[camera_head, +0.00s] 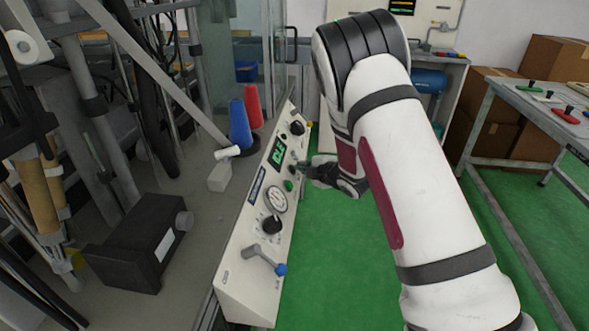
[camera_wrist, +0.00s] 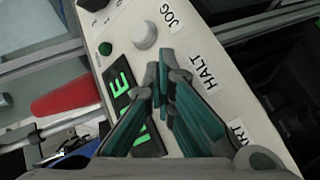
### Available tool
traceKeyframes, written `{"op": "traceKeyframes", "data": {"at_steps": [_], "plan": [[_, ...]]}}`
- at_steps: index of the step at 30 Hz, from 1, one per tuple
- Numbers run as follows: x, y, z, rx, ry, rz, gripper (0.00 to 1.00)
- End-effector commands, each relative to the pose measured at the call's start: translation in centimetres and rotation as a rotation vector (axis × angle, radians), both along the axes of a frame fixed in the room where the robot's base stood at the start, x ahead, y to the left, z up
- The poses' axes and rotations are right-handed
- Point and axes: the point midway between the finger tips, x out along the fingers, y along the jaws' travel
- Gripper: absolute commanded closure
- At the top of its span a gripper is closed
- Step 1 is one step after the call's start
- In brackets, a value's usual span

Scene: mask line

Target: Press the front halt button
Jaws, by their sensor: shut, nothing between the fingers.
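The cream control panel (camera_head: 240,262) slopes along the machine's edge in the head view; its top also shows in the wrist view (camera_wrist: 118,18). The HALT label (camera_wrist: 209,72) is readable in the wrist view, to the right of my fingertips. No button beside this label can be seen; my fingers cover that part of the panel. My gripper (camera_wrist: 167,75) is shut and empty, its teal-padded fingers over the panel between the green display and the HALT label. In the head view my gripper (camera_head: 301,168) is at the panel's right side. I cannot tell whether it touches.
A pale round button (camera_wrist: 144,35) sits by the JOG label. A green button (camera_head: 289,185), a gauge (camera_head: 276,200), a black knob (camera_head: 271,224) and a blue-tipped lever (camera_head: 281,269) are on the panel. Blue (camera_head: 239,124) and red (camera_head: 253,106) cones stand behind. Green floor lies right.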

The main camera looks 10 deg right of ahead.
Motion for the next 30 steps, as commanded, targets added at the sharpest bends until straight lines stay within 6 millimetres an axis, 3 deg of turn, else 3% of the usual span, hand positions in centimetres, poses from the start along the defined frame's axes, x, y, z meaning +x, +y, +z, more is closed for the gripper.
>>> {"op": "traceKeyframes", "data": {"at_steps": [30], "plan": [[-0.5, -1.1, 1.1, 0.001, 0.000, 0.002, 1.00]]}}
